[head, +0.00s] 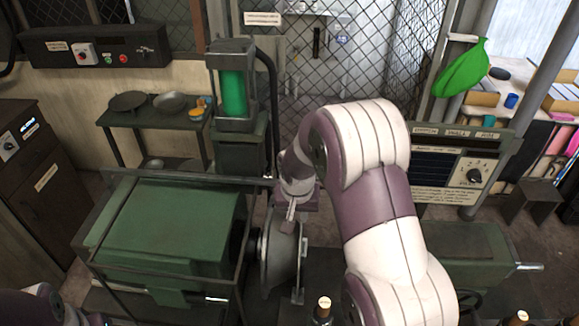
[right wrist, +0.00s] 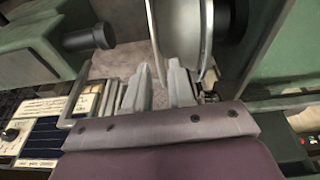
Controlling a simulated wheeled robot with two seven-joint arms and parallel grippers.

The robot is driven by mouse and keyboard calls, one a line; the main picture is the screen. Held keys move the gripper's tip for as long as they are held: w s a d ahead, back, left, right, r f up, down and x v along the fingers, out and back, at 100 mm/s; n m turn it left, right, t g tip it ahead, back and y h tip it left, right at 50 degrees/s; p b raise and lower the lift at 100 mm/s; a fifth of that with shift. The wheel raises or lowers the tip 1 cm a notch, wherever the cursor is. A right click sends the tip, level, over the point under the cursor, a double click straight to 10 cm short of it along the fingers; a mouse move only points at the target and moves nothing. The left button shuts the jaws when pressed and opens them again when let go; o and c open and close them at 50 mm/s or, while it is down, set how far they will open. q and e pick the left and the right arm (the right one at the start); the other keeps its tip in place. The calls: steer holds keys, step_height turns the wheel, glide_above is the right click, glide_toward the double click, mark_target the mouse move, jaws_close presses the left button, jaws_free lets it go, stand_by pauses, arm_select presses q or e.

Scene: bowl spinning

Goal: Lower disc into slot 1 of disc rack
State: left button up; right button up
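A grey metal round piece with a disc-like rim (head: 283,258) stands on edge below my right gripper (head: 291,208), beside the green machine. In the right wrist view, its pale round body (right wrist: 183,25) is at the top centre. The two fingers of my right gripper (right wrist: 159,78) stand apart there, and a thin metal rim runs down into the gap between them. I cannot tell whether they touch it. I cannot make out a disc rack or its slot 1. My left gripper is out of view; only parts of my left arm show at the lower left.
A green machine with a dark frame (head: 165,222) fills the left of the head view. Behind it are a press with a green cylinder (head: 234,92) and a side table with pans (head: 128,101). A control panel (head: 462,165) is at the right. My right arm hides the centre.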

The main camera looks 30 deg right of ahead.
steer(key=b+x, duration=0.2)
steer(key=d+b+x, duration=0.1)
steer(key=b+x, duration=0.1)
steer(key=x, duration=0.1)
steer(key=b+x, duration=0.2)
steer(key=shift+w+d+f, duration=0.2)
steer(key=shift+w+d, duration=0.1)
steer(key=shift+w, duration=0.05)
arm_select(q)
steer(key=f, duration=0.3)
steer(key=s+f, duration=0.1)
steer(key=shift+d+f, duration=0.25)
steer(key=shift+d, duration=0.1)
arm_select(e)
steer(key=shift+s+d+m, duration=0.1)
steer(key=shift+m, duration=0.2)
arm_select(q)
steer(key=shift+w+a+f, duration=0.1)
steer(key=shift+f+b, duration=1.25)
steer(key=shift+b, duration=0.2)
arm_select(e)
steer(key=shift+x, duration=1.75)
